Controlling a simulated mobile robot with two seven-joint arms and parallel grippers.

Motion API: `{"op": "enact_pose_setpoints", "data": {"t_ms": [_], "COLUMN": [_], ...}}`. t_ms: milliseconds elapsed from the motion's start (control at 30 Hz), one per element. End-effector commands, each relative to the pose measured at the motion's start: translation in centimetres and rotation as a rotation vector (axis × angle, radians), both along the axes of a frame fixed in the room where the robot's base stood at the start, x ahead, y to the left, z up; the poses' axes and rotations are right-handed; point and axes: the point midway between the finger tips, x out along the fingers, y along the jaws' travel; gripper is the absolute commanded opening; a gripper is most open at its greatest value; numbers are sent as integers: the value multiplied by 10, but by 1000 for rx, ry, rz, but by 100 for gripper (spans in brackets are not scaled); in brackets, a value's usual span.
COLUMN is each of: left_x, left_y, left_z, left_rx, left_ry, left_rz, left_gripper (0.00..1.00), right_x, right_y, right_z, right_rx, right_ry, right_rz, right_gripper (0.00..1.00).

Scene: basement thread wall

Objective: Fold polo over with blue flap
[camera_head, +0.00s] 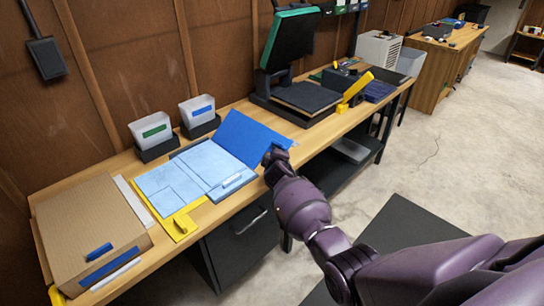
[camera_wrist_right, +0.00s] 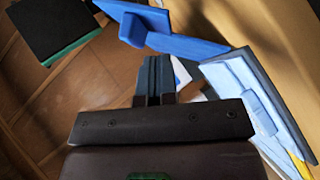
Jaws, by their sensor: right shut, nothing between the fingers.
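The light blue polo (camera_head: 180,172) lies spread on the folding board on the bench. In the right wrist view the flap (camera_wrist_right: 190,47) and the polo (camera_wrist_right: 245,85) lie beyond the fingers. My right gripper (camera_head: 274,157) is shut and empty at the flap's front right corner; its fingers also show in the wrist view (camera_wrist_right: 155,78). Contact with the flap cannot be told. My left gripper is not in view.
A yellow board part (camera_head: 181,225) borders the polo at front left. A cardboard box (camera_head: 85,228) stands at the bench's left end. Two bins (camera_head: 150,130) (camera_head: 198,110) stand behind. A black and green press (camera_head: 290,55) stands to the right.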

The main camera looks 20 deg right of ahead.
Motion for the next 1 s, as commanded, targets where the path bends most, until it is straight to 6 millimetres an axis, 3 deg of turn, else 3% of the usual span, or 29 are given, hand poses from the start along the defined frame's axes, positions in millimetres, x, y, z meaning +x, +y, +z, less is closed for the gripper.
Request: {"op": "enact_pose_setpoints", "data": {"t_ms": [600, 1000], "left_x": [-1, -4], "left_y": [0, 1], "left_z": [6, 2], "left_rx": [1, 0], "left_ry": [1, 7], "left_rz": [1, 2], "left_gripper": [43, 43], "right_x": [8, 12], "right_y": [-22, -34], "right_z": [-10, -19], "right_rx": [-5, 124], "right_ry": [-1, 47], "right_rz": [0, 1], "right_gripper": [0, 0]}}
